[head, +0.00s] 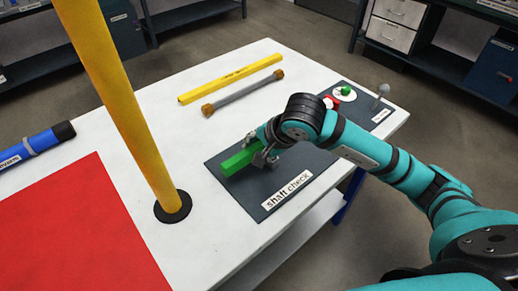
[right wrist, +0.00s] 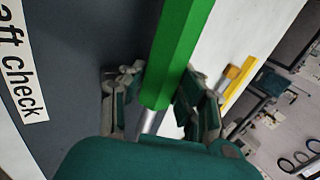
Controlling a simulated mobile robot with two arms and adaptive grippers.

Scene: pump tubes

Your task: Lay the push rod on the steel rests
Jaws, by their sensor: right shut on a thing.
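A rod with a green six-sided part (head: 238,161) is at the dark "shaft check" mat (head: 262,208). My right gripper (head: 263,148) is shut on this rod. In the right wrist view the green part (right wrist: 178,52) runs up between the fingers of the gripper (right wrist: 155,90), and a silver shaft (right wrist: 148,122) shows below it. I take this as the push rod. I cannot tell whether it touches anything below. The steel rests cannot be made out; the gripper and rod may hide them. My left gripper is not in view.
Beyond the mat lie a grey rod with brown ends (head: 243,94) and a yellow bar (head: 230,84). A yellow post (head: 130,110) stands left of the mat, near a red sheet (head: 65,235) and a blue tube (head: 30,147). A small panel (head: 365,101) with buttons is at the right.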

